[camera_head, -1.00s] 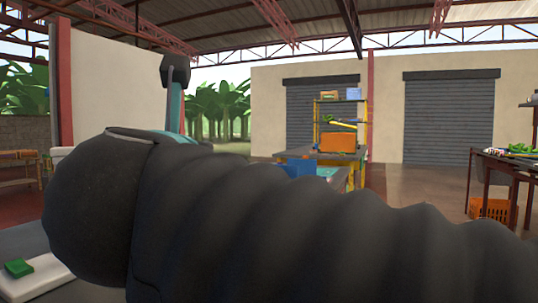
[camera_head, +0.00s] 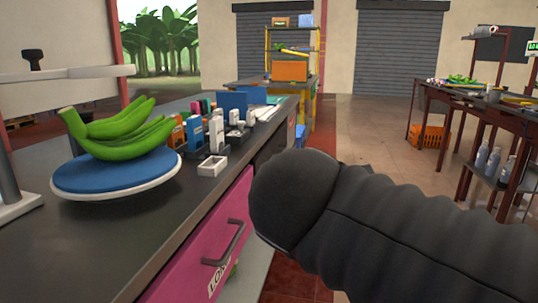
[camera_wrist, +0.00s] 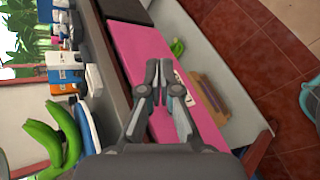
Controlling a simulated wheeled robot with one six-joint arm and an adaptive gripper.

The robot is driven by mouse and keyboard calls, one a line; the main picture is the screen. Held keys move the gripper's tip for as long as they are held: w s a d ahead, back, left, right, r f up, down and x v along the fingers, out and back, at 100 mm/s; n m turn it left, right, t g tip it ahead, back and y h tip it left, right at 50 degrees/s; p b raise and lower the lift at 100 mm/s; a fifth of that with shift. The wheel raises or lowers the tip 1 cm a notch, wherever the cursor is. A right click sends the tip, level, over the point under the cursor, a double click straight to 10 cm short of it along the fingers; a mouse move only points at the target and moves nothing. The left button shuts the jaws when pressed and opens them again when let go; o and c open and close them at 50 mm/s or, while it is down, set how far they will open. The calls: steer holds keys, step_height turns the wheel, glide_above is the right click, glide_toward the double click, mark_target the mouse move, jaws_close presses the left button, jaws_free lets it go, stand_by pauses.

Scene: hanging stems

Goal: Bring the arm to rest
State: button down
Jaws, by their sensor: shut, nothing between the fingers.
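My gripper (camera_wrist: 159,82) shows in the wrist view with its two fingers together and nothing between them. It is in front of the pink drawer front (camera_wrist: 140,45), beside the dark counter edge; whether it touches the drawer I cannot tell. In the head view my dark ribbed arm crosses the lower right, and the gripper itself is not seen there. The pink drawer (camera_head: 205,262) with a grey handle is under the counter in that view.
Green bananas (camera_head: 120,135) lie on a blue-topped round plate (camera_head: 75,192) on the dark counter (camera_head: 100,240). Small boxes and bottles stand farther along it. A shelf with an orange crate (camera_head: 290,70) is behind. A table (camera_head: 450,95) stands at right, with open floor between.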

steer(key=s+d+f+m+g, duration=0.2)
steer(key=s+d+f+m, duration=0.3)
steer(key=f+m, duration=0.4)
steer(key=s+d+f+m+g, duration=0.3)
steer(key=d+f+m, duration=0.4)
steer(key=f+m, duration=0.3)
steer(key=s+m, duration=0.1)
steer(key=m, duration=0.2)
steer(key=shift+s+d+f+m+g+y, duration=0.2)
steer(key=shift+s+f+m+g+y, duration=0.1)
steer(key=shift+s+m, duration=0.1)
